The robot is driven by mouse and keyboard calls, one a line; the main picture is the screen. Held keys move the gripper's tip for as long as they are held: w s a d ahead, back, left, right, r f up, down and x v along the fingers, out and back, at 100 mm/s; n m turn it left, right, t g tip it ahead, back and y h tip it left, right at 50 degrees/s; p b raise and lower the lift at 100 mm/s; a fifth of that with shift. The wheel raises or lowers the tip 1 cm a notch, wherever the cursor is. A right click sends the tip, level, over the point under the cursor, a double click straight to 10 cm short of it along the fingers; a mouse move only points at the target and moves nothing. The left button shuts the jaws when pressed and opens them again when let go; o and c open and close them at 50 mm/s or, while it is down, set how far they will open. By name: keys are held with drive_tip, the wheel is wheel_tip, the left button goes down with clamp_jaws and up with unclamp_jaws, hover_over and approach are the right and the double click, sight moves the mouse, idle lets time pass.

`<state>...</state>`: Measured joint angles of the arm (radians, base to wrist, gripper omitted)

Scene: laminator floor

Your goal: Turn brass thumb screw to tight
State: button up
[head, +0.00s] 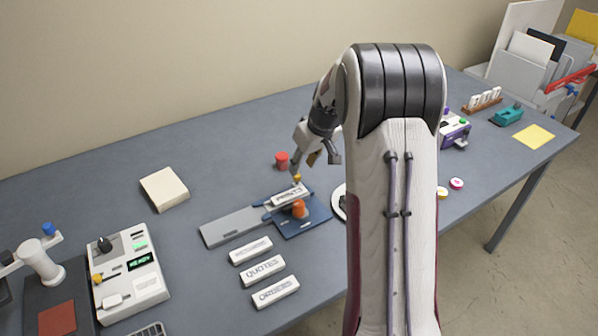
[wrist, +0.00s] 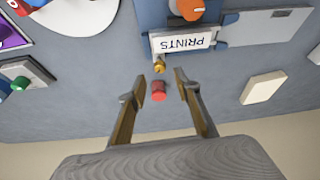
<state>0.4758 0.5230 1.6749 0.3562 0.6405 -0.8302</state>
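The brass thumb screw (wrist: 159,66) sits at the edge of the blue fixture (wrist: 240,33), beside the white block marked PRINTS (wrist: 182,43). It shows small in the head view (head: 297,178), close under my gripper. The orange knob (head: 299,209) stands on the fixture on the other side of the PRINTS block. My gripper (wrist: 160,88) is open, its two fingers well apart with nothing between them that I can see held. In the head view my gripper (head: 316,160) hangs above the screw, partly hidden by my arm.
A red cylinder (head: 281,160) stands behind the fixture. White labelled blocks (head: 262,268) lie in front. A control box with a green display (head: 128,270) is at left. A cream block (head: 164,189) lies behind. The table between is clear.

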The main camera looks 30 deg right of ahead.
sight(297, 176)
drive_tip(key=shift+x, duration=2.45)
clamp_jaws()
